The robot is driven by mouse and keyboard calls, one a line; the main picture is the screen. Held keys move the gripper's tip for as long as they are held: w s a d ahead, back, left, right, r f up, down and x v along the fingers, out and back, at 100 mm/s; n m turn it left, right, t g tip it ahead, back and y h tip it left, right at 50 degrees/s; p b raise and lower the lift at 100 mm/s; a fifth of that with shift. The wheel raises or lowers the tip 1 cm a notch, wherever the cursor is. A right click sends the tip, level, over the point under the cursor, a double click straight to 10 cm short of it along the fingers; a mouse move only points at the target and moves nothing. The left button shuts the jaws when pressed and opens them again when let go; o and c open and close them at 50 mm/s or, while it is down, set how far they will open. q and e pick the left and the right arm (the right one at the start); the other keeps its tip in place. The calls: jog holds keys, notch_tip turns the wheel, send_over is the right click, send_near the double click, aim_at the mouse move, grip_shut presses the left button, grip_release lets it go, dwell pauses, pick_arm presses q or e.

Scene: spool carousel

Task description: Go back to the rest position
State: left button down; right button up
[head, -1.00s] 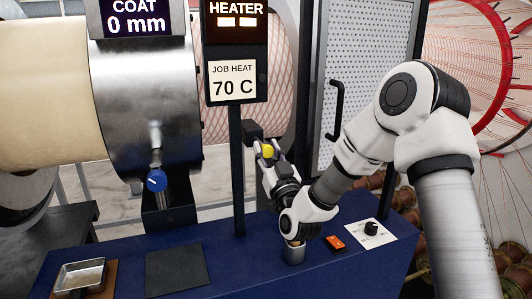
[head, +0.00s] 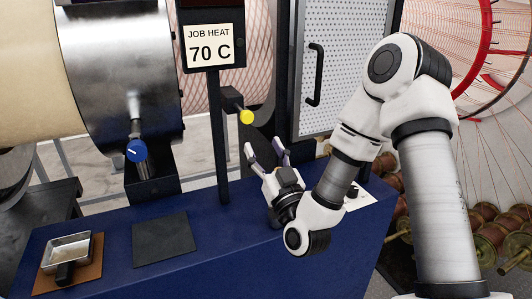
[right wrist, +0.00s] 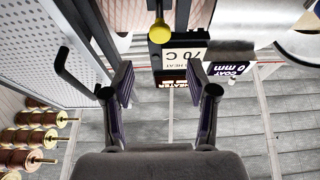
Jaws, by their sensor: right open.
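My right gripper (head: 268,155) is open and empty in the head view, above the blue bench and pointing away from me. It is below and to the right of a yellow knob (head: 246,117) on a black block fixed to the heater post, and apart from it. In the right wrist view the two fingers of my right gripper (right wrist: 163,85) are spread with nothing between them, and the yellow knob (right wrist: 159,32) shows beyond them near the top. My left gripper is in neither view.
A blue bench (head: 240,258) carries a dark pad (head: 163,238) and a small metal pan (head: 68,252). A steel drum with a blue valve knob (head: 139,150) stands left. A JOB HEAT 70 C sign (head: 211,46) and a perforated panel (head: 345,60) stand behind. Spools (head: 500,235) lie right.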

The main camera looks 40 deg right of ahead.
jog(key=shift+s+a+f, duration=0.15)
jog(key=shift+s+f, duration=0.1)
jog(key=shift+s, duration=0.25)
jog(key=s+a+f+n+g+y, duration=0.1)
jog(key=a+f+n+g+y, duration=0.15)
jog(key=f, duration=0.75)
jog(key=s+a+f+n+g+y, duration=0.1)
jog(key=a+f+g, duration=0.25)
jog(key=f, duration=0.55)
jog(key=s+a+f+n+g+y, duration=0.2)
jog(key=a+f, duration=0.1)
jog(key=f, duration=0.7)
jog(key=s+a+f+m+g, duration=0.1)
jog(key=s+f+g, duration=0.6)
jog(key=s, duration=0.4)
jog(key=s+a+f+m+g, duration=0.1)
jog(key=s+f+m+g, duration=0.1)
jog(key=s+f+g, duration=0.4)
jog(key=s+f, duration=0.3)
jog(key=s, duration=0.2)
jog(key=shift+a+f+g, duration=0.15)
jog(key=shift+f+g, duration=0.05)
jog(key=shift+g, duration=0.2)
jog(key=shift+h, duration=0.25)
